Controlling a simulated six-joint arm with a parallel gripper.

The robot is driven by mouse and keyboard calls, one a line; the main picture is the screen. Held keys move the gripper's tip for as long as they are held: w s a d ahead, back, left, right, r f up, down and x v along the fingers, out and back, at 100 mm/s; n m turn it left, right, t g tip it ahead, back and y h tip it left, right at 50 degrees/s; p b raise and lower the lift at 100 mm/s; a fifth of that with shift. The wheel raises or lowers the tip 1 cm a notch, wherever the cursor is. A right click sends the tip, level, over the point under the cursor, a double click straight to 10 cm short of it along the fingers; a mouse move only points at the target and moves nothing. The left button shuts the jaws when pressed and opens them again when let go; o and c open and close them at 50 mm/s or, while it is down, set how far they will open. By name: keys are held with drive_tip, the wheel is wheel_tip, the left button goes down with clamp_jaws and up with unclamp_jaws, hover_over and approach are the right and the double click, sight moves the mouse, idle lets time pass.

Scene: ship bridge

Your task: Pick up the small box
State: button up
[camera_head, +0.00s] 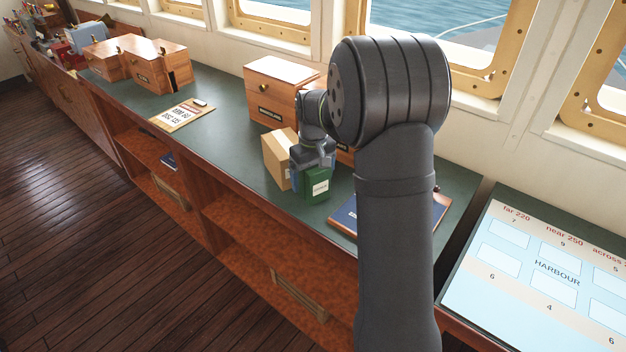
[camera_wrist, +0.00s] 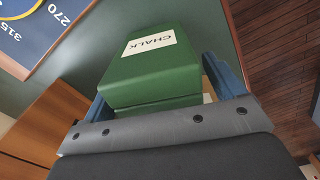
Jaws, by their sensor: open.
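A small green box (camera_head: 318,187) with a white label stands on the green counter top (camera_head: 222,118). In the wrist view the green box (camera_wrist: 150,75) reads CHALK on its label. My gripper (camera_head: 312,170) is over it from above, its blue fingers one on each side of the box. In the wrist view my gripper (camera_wrist: 158,85) shows the box between the open fingers, with a gap at the right finger. Whether the left finger touches the box I cannot tell. A tan cardboard box (camera_head: 277,158) stands close at its left, partly behind my gripper.
A wooden drawer box (camera_head: 272,95) stands behind by the windows, partly hidden by my arm. A dark blue chart or book (camera_head: 343,218) lies right of the green box. A clipboard (camera_head: 181,115) and more wooden boxes (camera_head: 150,68) are farther left. The counter's front edge is near.

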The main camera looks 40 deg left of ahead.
drive_tip(key=c, duration=1.3)
